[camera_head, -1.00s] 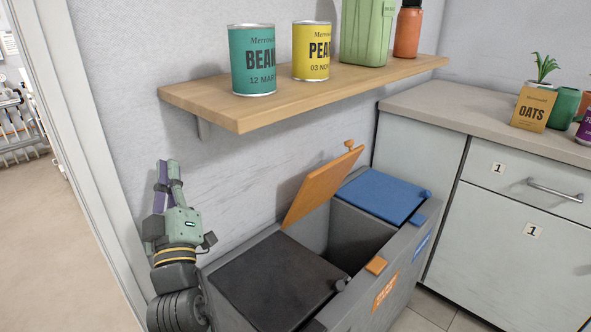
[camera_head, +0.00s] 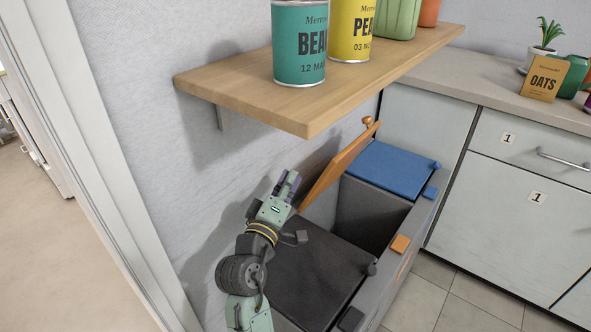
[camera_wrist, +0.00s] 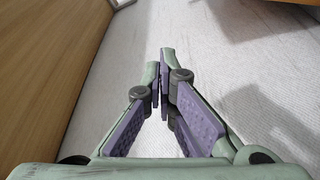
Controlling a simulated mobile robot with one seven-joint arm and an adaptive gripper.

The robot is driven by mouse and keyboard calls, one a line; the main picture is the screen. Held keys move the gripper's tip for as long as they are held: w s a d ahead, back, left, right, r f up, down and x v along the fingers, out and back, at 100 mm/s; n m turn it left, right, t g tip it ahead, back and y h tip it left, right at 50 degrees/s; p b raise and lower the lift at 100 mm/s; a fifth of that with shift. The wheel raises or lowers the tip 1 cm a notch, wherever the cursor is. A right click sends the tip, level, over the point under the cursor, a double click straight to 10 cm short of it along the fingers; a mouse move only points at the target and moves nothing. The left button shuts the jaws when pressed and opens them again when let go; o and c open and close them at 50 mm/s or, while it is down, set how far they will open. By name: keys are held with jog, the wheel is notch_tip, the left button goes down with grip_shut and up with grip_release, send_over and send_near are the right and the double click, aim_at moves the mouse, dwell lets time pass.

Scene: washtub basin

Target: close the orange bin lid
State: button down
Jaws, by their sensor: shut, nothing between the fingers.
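The orange bin lid (camera_head: 340,165) stands open, tilted up towards the wall over the middle compartment, with a round knob (camera_head: 366,122) at its top edge. My gripper (camera_head: 291,176) is shut and empty, just left of the lid's lower left edge and close to the wall. I cannot tell whether it touches the lid. In the wrist view my fingertips (camera_wrist: 163,60) meet in front of the pale wall. The open middle compartment (camera_head: 365,215) is below the lid.
A wooden shelf (camera_head: 310,85) with cans overhangs my gripper; what seems its underside fills the wrist view's left. A black lid (camera_head: 315,275) on the left and a blue lid (camera_head: 393,168) on the right are shut. Grey cabinets (camera_head: 510,190) stand to the right.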

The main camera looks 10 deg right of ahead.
aim_at(337, 161)
jog(key=w+d+p, duration=0.3)
jog(key=w+d, duration=0.1)
jog(key=d, duration=0.3)
jog(key=shift+w+d+f, duration=0.2)
jog(key=shift+f, duration=0.1)
dwell(0.3)
